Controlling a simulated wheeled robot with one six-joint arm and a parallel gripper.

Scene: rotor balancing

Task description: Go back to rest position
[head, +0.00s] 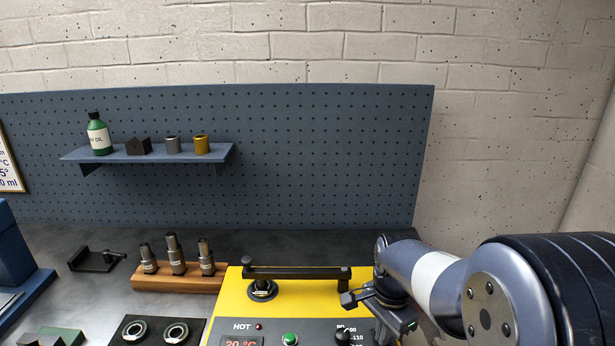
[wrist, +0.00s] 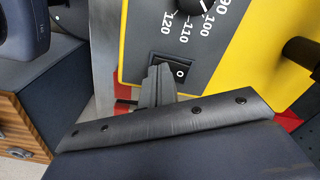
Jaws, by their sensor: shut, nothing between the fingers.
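My gripper shows in the wrist view (wrist: 158,78), with its dark fingers closed together and nothing between them. Its tips are at or just over a black rocker switch (wrist: 178,70) marked "0" on the grey panel; I cannot tell whether they touch it. In the head view my arm reaches in from the right, with the gripper low over the right side of the yellow machine (head: 310,293). The finger tips are hard to make out there.
A black handle bar (head: 297,272) rises at the machine's back. A dial (head: 343,337) and green button (head: 290,339) are on its front panel. A wooden block (head: 180,284) with several metal tools stands left. A shelf (head: 147,153) holds a bottle and small parts.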

